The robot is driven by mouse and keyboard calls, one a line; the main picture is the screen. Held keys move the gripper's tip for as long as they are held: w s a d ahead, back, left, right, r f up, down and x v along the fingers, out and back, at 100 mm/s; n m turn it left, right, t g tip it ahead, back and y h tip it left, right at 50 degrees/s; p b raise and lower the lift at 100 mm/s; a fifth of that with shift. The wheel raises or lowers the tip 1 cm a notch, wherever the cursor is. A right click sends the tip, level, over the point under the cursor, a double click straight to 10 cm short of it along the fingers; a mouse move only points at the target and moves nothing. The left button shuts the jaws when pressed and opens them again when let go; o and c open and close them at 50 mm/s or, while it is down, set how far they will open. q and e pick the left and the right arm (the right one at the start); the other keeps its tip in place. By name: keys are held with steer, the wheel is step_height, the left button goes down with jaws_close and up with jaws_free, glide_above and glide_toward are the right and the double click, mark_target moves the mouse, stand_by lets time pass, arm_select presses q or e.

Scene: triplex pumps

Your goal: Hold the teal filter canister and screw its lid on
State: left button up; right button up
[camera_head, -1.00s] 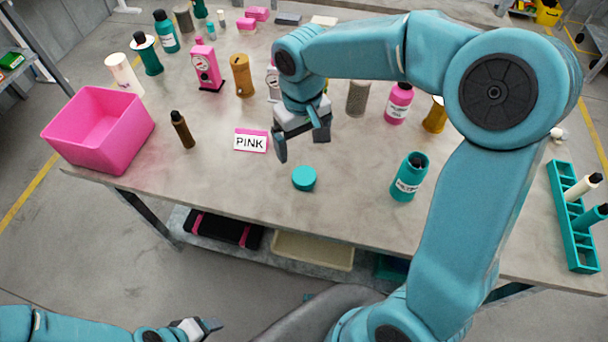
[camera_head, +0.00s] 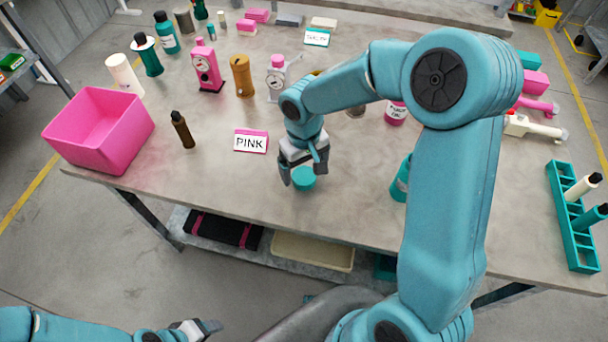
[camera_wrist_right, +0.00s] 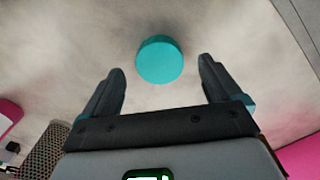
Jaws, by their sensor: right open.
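A short, round teal piece (camera_head: 304,181), which looks like a lid, lies on the grey bench. It also shows in the right wrist view (camera_wrist_right: 160,60), at or just beyond the fingertips. My right gripper (camera_head: 302,174) is open, pointing down over the teal piece with one finger on each side; no contact is visible. I cannot pick out the filter canister with certainty. A teal bottle (camera_head: 399,180) stands to the right, partly hidden by my right arm. My left gripper (camera_head: 210,327) is low at the bottom edge, away from the bench.
A pink bin (camera_head: 98,130) is at the bench's left end. A teal rack (camera_head: 571,215) is at the right. The bench front near the teal piece is clear.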

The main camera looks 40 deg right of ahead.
mark_target(304, 175)
step_height(304, 175, down, 2)
steer(key=shift+f, duration=0.1)
steer(key=c, duration=1.2)
step_height(304, 175, up, 20)
steer(key=p, duration=0.1)
